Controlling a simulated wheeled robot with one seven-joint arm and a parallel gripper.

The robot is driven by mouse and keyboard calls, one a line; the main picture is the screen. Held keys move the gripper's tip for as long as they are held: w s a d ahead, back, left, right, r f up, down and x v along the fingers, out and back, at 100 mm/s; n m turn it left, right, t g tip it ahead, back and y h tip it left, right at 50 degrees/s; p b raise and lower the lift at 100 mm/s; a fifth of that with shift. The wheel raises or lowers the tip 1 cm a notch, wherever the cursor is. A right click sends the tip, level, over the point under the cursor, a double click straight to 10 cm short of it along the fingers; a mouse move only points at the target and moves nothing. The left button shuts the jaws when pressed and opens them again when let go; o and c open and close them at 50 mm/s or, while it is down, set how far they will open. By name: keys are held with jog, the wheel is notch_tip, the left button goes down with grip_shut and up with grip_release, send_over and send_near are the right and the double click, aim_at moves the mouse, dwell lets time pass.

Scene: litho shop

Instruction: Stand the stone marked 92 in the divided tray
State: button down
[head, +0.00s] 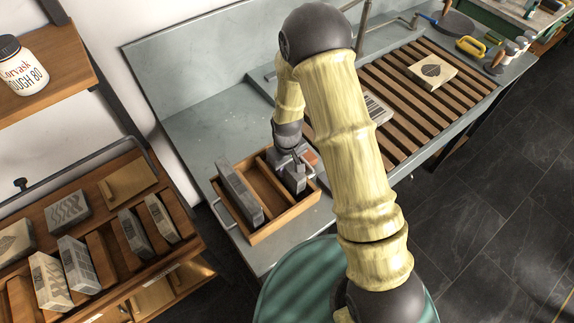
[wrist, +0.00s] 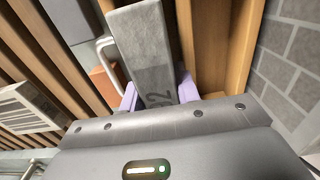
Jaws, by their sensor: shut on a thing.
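My gripper (head: 293,163) is at the right part of the wooden divided tray (head: 284,222), pointing down. In the wrist view its pale purple fingertips (wrist: 158,93) are shut on the two sides of a grey stone slab (wrist: 143,38). Another grey stone (head: 239,193) leans in the tray's left part.
A wooden rack (head: 105,262) with several marked stones stands at the left. A slatted board (head: 440,112) with a pale stone (head: 432,71) lies on the grey sink bench at the back right. The tray's middle is empty. A green round surface (head: 300,285) is in front.

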jog(key=shift+w+f+b, duration=0.1)
jog(key=shift+f+b, duration=0.25)
jog(key=shift+f, duration=0.05)
dwell(0.4)
jog(key=c, duration=0.9)
grip_release()
jog(key=shift+c, duration=0.2)
jog(key=shift+f, duration=0.1)
jog(key=shift+r+p, duration=3.25)
jog(key=shift+r, duration=1.35)
